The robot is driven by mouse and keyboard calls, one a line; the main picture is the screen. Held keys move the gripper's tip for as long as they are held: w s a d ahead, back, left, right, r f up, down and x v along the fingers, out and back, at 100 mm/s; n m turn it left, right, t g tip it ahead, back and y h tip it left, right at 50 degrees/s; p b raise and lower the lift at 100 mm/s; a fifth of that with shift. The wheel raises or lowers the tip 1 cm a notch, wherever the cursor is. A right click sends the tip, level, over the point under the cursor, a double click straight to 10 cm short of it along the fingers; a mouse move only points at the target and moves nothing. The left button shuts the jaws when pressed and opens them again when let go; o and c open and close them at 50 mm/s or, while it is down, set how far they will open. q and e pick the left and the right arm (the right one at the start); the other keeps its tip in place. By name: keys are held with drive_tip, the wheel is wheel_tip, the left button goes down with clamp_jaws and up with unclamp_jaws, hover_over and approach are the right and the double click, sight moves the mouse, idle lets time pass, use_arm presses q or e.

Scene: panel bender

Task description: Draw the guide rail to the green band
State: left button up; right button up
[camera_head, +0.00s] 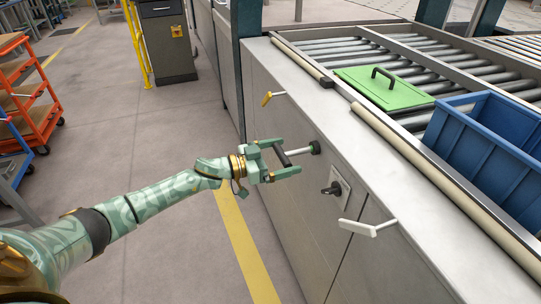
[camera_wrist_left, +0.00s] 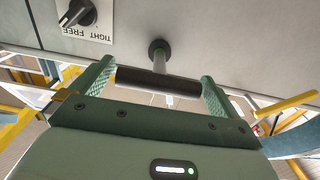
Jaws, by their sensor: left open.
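A black bar handle (camera_head: 282,156) sits on a bright metal rod (camera_head: 298,151) that comes out of a dark round collar (camera_head: 315,147) in the grey machine front. A little green shows at the collar. My left gripper (camera_head: 288,157) is open, with its fingers at the two ends of the bar. In the left wrist view the bar (camera_wrist_left: 158,82) lies between the fingers (camera_wrist_left: 158,74), and the rod (camera_wrist_left: 159,62) runs to the collar. Whether the fingers touch the bar is unclear. Pale rails (camera_head: 440,178) lie along the conveyor's front edge. My right gripper is out of view.
A black knob (camera_wrist_left: 76,13) on a TIGHT/FREE plate is beside the rod; its pointer seems towards FREE. A yellow lever (camera_head: 272,97) and a white lever (camera_head: 368,228) stick out of the front. A green lidded plate (camera_head: 385,92) and blue crate (camera_head: 490,150) are on the rollers (camera_head: 335,48).

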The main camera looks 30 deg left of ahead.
use_arm(q)
drive_tip(key=p+v, duration=0.3)
drive_tip(key=v, duration=1.3)
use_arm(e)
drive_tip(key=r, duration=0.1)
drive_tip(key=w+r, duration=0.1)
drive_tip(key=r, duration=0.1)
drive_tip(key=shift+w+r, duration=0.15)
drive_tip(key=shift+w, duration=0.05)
use_arm(q)
drive_tip(key=shift+a, duration=0.1)
